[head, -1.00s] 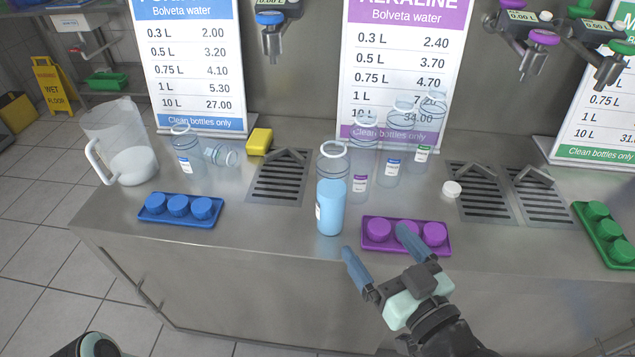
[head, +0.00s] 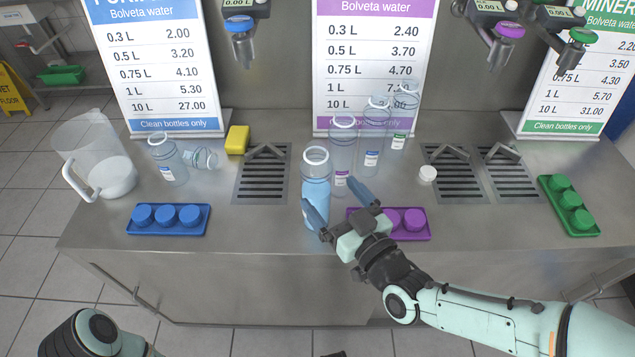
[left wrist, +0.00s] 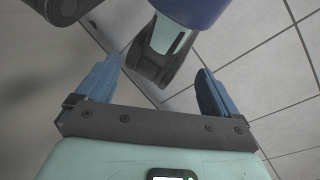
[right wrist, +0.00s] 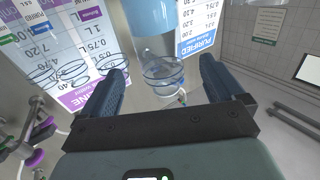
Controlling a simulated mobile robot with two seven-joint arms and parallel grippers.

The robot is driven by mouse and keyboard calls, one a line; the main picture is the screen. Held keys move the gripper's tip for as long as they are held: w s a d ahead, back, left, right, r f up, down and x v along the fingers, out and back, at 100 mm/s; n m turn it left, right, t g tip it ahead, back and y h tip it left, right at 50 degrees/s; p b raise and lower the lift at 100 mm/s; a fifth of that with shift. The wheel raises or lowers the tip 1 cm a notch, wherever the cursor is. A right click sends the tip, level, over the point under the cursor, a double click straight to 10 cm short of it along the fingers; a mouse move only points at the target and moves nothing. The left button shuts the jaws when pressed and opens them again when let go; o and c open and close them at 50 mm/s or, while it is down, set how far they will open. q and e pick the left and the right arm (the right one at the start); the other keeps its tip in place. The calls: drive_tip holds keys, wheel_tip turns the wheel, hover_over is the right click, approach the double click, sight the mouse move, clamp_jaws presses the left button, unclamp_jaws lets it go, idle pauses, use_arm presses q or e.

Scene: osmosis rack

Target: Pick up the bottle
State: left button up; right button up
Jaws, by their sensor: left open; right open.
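A clear bottle with light blue liquid (head: 315,190) stands upright near the front edge of the steel counter. My right gripper (head: 338,197) is open, with its two blue fingers pointing at this bottle from the front right. In the right wrist view the bottle (right wrist: 155,45) shows upside down beyond and between the open fingers (right wrist: 160,85). The fingers look apart from it, though the exact gap is hard to tell. My left gripper (left wrist: 155,90) is open and empty, over the floor.
Several empty bottles (head: 343,150) stand behind and to the right. One small bottle (head: 202,158) lies near the yellow sponge (head: 237,140). A purple cap tray (head: 416,237) is partly behind my right arm. A blue cap tray (head: 168,230) and a jug (head: 95,160) are at left.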

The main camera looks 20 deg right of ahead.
sight(324, 188)
drive_tip(key=shift+p+x, duration=0.8)
drive_tip(key=shift+x, duration=0.1)
drive_tip(key=shift+w+a+p, duration=0.2)
drive_tip(key=shift+w+p, duration=0.25)
drive_tip(key=shift+w, duration=0.2)
drive_tip(key=x, duration=0.5)
use_arm(q)
drive_tip(key=r, duration=0.1)
drive_tip(key=s+r, duration=0.1)
drive_tip(key=r, duration=0.1)
drive_tip(key=shift+s+d+r+g, duration=0.1)
drive_tip(key=shift+s+d+g, duration=0.05)
drive_tip(key=shift+s+g, duration=0.2)
use_arm(e)
drive_tip(key=c, duration=1.3)
use_arm(q)
drive_tip(key=shift+p, duration=0.3)
use_arm(e)
drive_tip(key=shift+r, duration=0.1)
